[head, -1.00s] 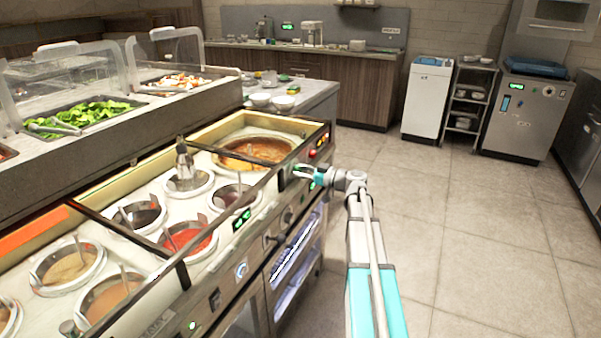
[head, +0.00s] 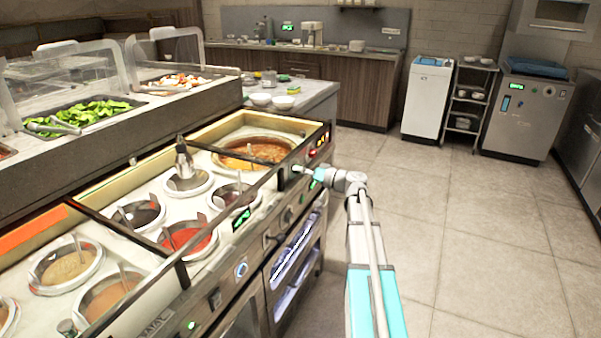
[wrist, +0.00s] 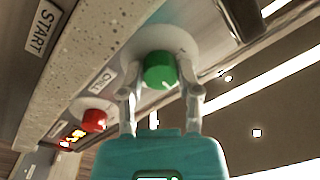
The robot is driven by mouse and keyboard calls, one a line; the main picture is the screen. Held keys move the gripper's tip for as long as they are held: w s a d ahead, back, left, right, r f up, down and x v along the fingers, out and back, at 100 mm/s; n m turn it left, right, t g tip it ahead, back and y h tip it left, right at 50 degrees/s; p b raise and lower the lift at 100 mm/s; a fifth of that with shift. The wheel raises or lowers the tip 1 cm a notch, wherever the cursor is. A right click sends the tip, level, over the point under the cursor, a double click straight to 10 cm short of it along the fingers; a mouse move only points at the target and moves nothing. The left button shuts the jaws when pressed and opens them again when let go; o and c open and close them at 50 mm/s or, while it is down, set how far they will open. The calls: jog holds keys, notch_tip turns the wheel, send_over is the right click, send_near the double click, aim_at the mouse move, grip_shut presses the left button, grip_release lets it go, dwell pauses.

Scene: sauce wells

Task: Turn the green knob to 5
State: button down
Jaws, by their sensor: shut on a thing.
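The green knob (wrist: 158,70) sits on a round pale base on the counter's front panel, in the upper middle of the wrist view. A small white mark shows near its lower edge. My gripper (wrist: 163,82) has one finger on each side of the knob and is shut on it. In the head view my gripper (head: 305,171) is at the counter's front face, near its far right end. There the knob is too small and covered to make out. I cannot read any number the knob points to.
A red knob (wrist: 95,120) is to the lower left on the same panel, with lit indicators beyond it. The counter (head: 330,128) holds several sauce wells. The floor (head: 470,230) to the right is clear.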

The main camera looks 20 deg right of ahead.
jog(key=m, duration=0.7)
jog(key=shift+a+m, duration=0.15)
jog(key=shift+m, duration=0.15)
jog(key=shift+m+t+h, duration=0.3)
jog(key=shift+m+h, duration=0.1)
jog(key=shift+m, duration=3.5)
jog(key=shift+c, duration=2.4)
grip_release()
jog(key=shift+o, duration=0.9)
